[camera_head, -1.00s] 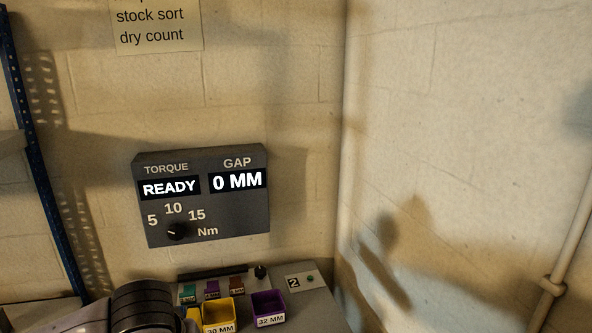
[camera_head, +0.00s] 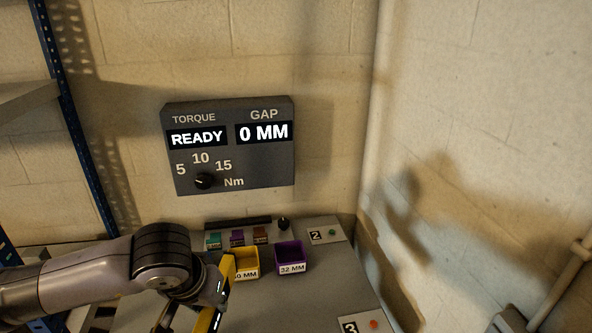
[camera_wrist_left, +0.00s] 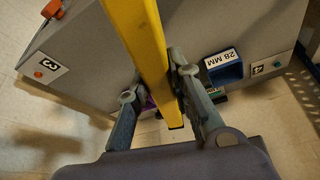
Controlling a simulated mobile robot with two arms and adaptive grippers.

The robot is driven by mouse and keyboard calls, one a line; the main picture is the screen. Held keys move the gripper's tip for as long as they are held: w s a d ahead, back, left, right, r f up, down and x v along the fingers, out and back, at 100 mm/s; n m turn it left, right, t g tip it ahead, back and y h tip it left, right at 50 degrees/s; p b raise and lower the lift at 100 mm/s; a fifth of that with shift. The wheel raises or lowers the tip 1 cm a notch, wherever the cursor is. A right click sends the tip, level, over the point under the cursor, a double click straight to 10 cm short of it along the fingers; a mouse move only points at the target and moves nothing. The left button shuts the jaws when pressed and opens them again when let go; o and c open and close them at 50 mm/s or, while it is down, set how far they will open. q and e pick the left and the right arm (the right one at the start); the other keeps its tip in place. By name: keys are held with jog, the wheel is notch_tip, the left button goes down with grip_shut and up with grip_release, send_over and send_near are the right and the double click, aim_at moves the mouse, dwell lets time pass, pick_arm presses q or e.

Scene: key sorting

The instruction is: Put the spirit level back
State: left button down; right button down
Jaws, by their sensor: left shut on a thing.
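The spirit level is a long yellow bar (camera_wrist_left: 147,40). In the left wrist view it runs from the top edge down between the fingers of my left gripper (camera_wrist_left: 153,80), which is shut on it. In the head view my left arm comes in from the left. The yellow level (camera_head: 225,283) shows there at the arm's end, steeply tilted in front of the yellow bin; its lower part is cut off by the frame. My right gripper is in neither current view.
On the grey bench (camera_head: 335,290) stand a yellow bin (camera_head: 248,262) and a purple 32 MM bin (camera_head: 289,257). A blue 28 MM bin (camera_wrist_left: 226,71) shows in the wrist view. A torque panel (camera_head: 230,147) hangs on the wall. A blue rack post (camera_head: 75,120) stands left.

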pick_arm(q)
jog(key=w+a+r+n+y+b, duration=0.1)
jog(key=w+a+r+n+b, duration=0.15)
jog(key=w, duration=0.45)
jog(key=w+a+r+n+b, duration=0.15)
jog(key=w+r, duration=0.25)
jog(key=w, duration=0.4)
jog(key=shift+m, duration=0.4)
jog(key=f+p, duration=0.1)
jog(key=f, duration=0.5)
jog(key=f+p, duration=0.1)
jog(key=f, duration=0.5)
jog(key=f+p, duration=0.1)
jog(key=f, duration=0.6)
jog(key=shift+a+p, duration=0.35)
jog(key=shift+a, duration=0.05)
jog(key=shift+f, duration=0.15)
jog(key=c, duration=1.9)
grip_release()
jog(key=shift+s+f, duration=0.1)
jog(key=o, duration=0.5)
jog(key=shift+c, duration=0.2)
